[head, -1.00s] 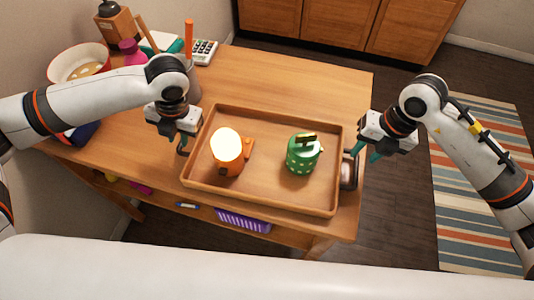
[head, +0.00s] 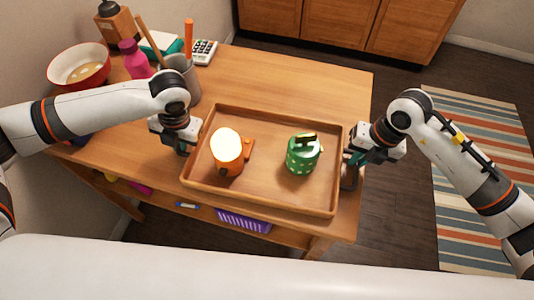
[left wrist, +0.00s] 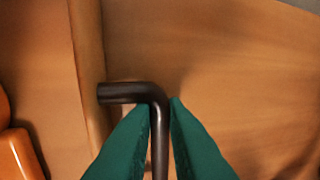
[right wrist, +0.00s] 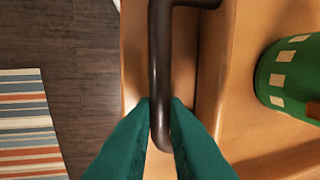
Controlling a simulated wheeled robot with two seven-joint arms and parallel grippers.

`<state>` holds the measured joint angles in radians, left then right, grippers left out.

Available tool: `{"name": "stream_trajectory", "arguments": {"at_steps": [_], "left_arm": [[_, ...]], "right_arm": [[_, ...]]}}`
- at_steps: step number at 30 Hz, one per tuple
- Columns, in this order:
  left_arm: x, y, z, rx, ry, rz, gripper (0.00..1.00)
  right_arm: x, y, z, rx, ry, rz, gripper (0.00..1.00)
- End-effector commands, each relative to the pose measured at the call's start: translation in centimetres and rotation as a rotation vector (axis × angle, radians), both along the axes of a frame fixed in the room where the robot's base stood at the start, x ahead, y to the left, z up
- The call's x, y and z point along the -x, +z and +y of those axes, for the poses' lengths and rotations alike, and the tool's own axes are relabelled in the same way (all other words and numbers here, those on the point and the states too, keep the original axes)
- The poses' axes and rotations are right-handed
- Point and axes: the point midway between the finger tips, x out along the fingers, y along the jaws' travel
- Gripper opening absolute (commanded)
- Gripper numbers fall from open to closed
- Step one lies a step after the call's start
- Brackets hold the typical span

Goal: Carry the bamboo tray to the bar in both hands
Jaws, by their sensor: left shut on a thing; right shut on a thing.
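The bamboo tray (head: 262,198) lies on the wooden table in the head view. On it stand an orange mug-like thing (head: 228,152) with a pale top and a green pot with white spots (head: 303,155). My left gripper (head: 186,148) is at the tray's left end; in the left wrist view its teal fingers (left wrist: 162,120) are shut on a dark handle (left wrist: 130,93). My right gripper (head: 352,158) is at the right end; in the right wrist view its fingers (right wrist: 160,120) are shut on the other dark handle (right wrist: 160,60). In the head view the grippers mostly hide both handles.
A red-rimmed bowl (head: 79,66), a pink bottle (head: 134,60), a grey utensil holder (head: 184,78) and a calculator (head: 203,52) stand at the table's back left. The tabletop (head: 300,85) behind the tray is clear. A striped rug (head: 455,215) lies on the floor at right.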

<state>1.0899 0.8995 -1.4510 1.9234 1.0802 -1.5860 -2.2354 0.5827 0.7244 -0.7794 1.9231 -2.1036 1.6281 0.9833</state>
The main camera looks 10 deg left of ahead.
Motion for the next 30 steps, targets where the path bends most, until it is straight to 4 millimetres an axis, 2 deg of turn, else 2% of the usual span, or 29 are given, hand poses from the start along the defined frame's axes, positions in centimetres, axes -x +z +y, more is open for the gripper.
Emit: {"name": "stream_trajectory", "arguments": {"at_steps": [11, 24, 30], "left_arm": [[-0.1, 0.5, 0.0, 0.000, 0.001, -0.002, 0.00], [-0.1, 4.4, 0.0, -0.001, 0.001, -0.002, 0.00], [-0.1, 5.2, 0.0, -0.001, 0.001, -0.001, 0.00]], "right_arm": [[-0.1, 0.5, 0.0, -0.001, 0.000, -0.002, 0.00], [-0.1, 4.4, 0.0, 0.000, 0.000, -0.002, 0.00], [-0.1, 5.2, 0.0, 0.000, 0.000, -0.001, 0.00]]}}
